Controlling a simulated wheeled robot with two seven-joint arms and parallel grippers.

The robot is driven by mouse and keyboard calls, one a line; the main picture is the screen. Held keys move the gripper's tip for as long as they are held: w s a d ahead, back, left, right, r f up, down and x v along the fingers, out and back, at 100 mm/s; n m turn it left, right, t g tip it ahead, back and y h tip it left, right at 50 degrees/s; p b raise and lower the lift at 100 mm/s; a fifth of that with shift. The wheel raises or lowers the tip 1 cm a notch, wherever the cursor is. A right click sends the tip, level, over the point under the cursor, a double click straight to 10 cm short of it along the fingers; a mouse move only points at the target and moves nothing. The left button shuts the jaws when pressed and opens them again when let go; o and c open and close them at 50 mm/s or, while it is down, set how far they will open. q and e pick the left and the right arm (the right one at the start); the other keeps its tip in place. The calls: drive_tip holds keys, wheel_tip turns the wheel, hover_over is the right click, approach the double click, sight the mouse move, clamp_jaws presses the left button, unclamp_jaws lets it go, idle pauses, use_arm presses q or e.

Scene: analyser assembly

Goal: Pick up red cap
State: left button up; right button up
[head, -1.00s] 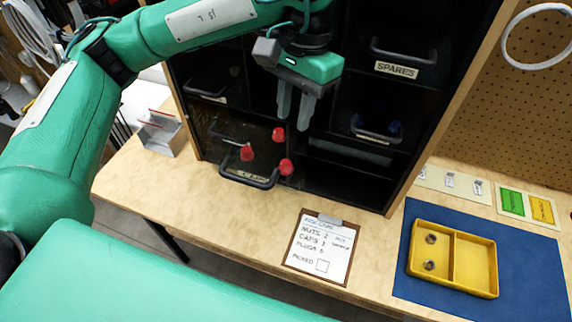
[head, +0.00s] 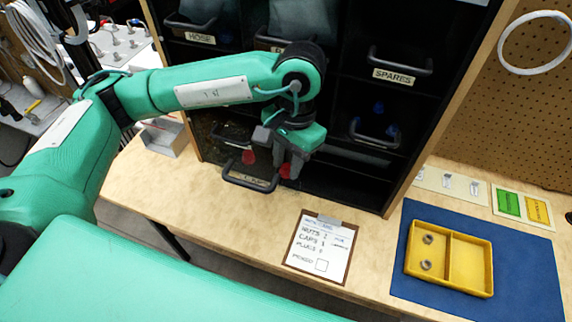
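Red caps sit in the open, dark lower-left drawer of the cabinet. One red cap (head: 249,157) shows left of my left gripper (head: 287,167), and another red cap (head: 285,171) shows right at its fingertips. A third cap seen earlier is hidden behind the gripper. My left gripper points down over the drawer (head: 250,182). Its fingers are partly covered by the wrist, and I cannot tell whether they are apart or closed on a cap. My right gripper is not in view.
A yellow two-part tray (head: 468,290) with two nuts in its left compartment lies on a blue mat (head: 530,262). A clipboard list (head: 321,247) lies on the wooden bench. A spares drawer (head: 400,64) is above right. A small metal box (head: 166,136) stands left of the cabinet.

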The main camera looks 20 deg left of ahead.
use_arm(q)
drive_tip(key=c, duration=0.6)
